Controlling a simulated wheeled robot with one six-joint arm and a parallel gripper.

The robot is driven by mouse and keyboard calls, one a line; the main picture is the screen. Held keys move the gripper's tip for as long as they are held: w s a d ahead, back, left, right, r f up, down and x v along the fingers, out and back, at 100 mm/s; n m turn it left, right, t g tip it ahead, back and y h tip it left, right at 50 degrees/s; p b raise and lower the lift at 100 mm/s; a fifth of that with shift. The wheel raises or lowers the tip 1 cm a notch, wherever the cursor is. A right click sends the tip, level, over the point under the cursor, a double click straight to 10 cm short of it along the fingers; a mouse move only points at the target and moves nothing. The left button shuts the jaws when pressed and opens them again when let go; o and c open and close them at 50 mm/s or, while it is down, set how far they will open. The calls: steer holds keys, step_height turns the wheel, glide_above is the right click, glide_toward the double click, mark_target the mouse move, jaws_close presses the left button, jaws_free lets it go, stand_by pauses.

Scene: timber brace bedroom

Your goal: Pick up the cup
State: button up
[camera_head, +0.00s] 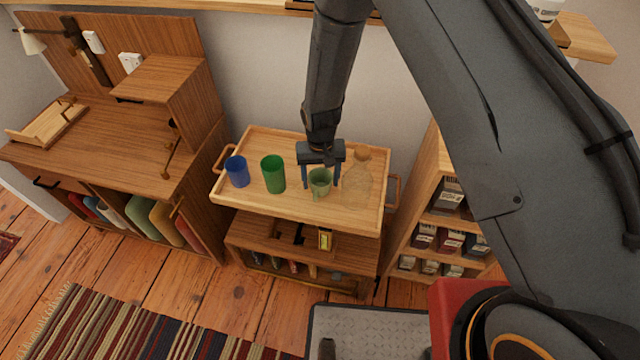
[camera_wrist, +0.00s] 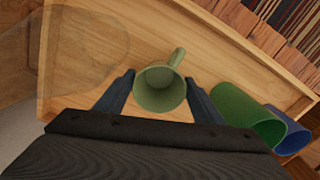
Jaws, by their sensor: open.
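The cup (camera_head: 320,183) is pale green with a handle and stands upright on the wooden tray top of a trolley (camera_head: 300,220). In the wrist view the cup (camera_wrist: 161,88) shows its open mouth, with the handle pointing up and away. My gripper (camera_head: 321,178) is above and around the cup, pointing down. In the wrist view the fingers of my gripper (camera_wrist: 160,95) are apart, one on each side of the cup, with small gaps visible. The gripper is open and holds nothing.
A green tumbler (camera_head: 273,174) and a blue tumbler (camera_head: 237,171) stand left of the cup. A clear glass bottle with a cork (camera_head: 357,184) stands close on its right. A wooden desk (camera_head: 120,145) is at left and a shelf of boxes (camera_head: 440,230) at right.

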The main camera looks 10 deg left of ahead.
steer(key=shift+f, duration=0.65)
steer(key=c, duration=0.9)
steer(key=shift+o, duration=0.2)
steer(key=shift+r, duration=0.15)
